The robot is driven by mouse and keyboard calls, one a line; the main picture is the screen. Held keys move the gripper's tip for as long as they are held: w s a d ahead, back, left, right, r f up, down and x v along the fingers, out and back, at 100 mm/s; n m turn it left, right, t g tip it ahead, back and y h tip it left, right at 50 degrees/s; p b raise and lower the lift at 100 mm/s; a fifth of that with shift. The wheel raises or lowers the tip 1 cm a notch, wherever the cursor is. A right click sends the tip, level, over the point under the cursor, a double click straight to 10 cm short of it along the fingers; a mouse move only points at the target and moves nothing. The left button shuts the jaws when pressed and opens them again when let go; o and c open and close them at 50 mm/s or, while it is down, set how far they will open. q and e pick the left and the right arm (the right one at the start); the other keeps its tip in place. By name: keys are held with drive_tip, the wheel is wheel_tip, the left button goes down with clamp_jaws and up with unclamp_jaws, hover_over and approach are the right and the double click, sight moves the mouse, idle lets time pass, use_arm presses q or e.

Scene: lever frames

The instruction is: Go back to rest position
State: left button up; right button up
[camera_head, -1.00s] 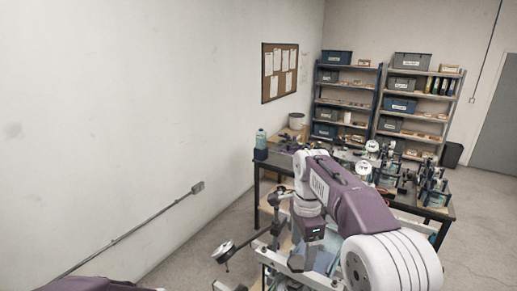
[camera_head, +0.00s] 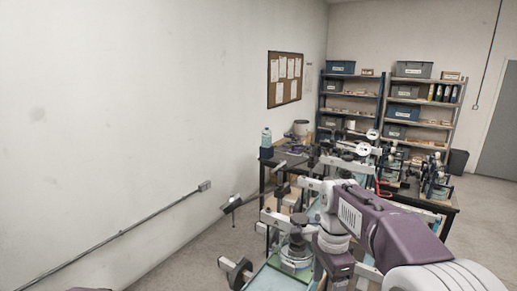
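My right arm, purple and white, reaches in from the lower right of the head view. Its wrist end points down near the bottom edge, with the dark body of my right gripper (camera_head: 338,268) just in view. The fingers are cut off or hidden, so I cannot tell whether they are open. A lever frame (camera_head: 293,252) with pale rails and dark clamps stands just left of this wrist. Of my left arm only a sliver of purple shows at the bottom left edge; the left gripper is out of view.
A lever with a pale end (camera_head: 232,203) sticks out left. Shelves (camera_head: 420,105) stand behind. The floor by the left wall is clear.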

use_arm(q)
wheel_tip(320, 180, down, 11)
drive_tip(key=b, duration=0.7)
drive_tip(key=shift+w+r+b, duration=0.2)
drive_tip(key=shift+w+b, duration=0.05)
drive_tip(key=shift+b, duration=0.15)
use_arm(e)
drive_tip(key=s+f+n, duration=0.3)
drive_tip(key=f+n, duration=0.2)
drive_tip(key=f, duration=0.3)
drive_tip(key=s+d+f+n+t, duration=0.1)
drive_tip(key=s+f+n, duration=0.3)
drive_tip(key=f, duration=0.5)
drive_tip(key=s+d+f+n, duration=0.1)
drive_tip(key=s+f+n, duration=0.3)
drive_tip(key=f+n, duration=0.2)
wheel_tip(320, 180, down, 3)
drive_tip(key=shift+r+n+t, duration=0.2)
drive_tip(key=shift+n+t, duration=0.1)
drive_tip(key=shift+t, duration=0.1)
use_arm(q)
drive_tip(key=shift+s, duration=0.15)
use_arm(e)
drive_tip(key=shift+s, duration=0.1)
